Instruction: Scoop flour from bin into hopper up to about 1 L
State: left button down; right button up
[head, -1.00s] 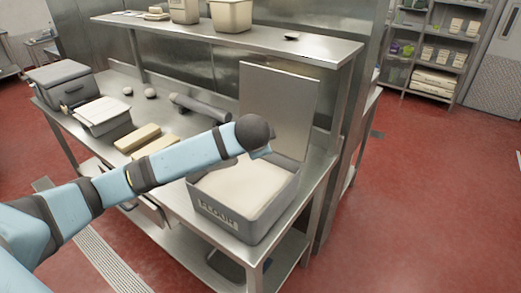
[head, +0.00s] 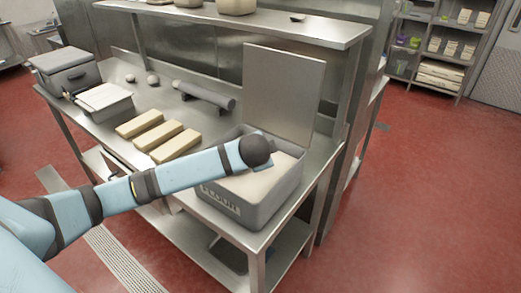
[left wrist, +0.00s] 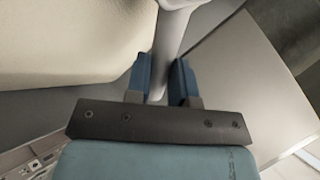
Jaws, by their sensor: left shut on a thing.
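The flour bin (head: 285,207) is a grey open box with a FLOUR label, filled with pale flour (head: 283,172). It stands at the right end of the steel table, its lid (head: 283,92) upright behind it. My left arm reaches across the bin's front left part in the head view, and its gripper is hidden there. In the left wrist view the left gripper (left wrist: 160,78) is shut on a grey handle (left wrist: 172,35), which looks like a scoop's. A pale, flour-like surface (left wrist: 70,40) fills the upper left there.
Several pale blocks (head: 155,135) lie left of the bin. A grey cylinder (head: 205,96), two small round items and lidded containers (head: 65,72) stand farther back and left. A steel shelf (head: 240,20) overhangs the table's rear. The red floor to the right is clear.

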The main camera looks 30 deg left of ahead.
jog(key=shift+f, duration=0.1)
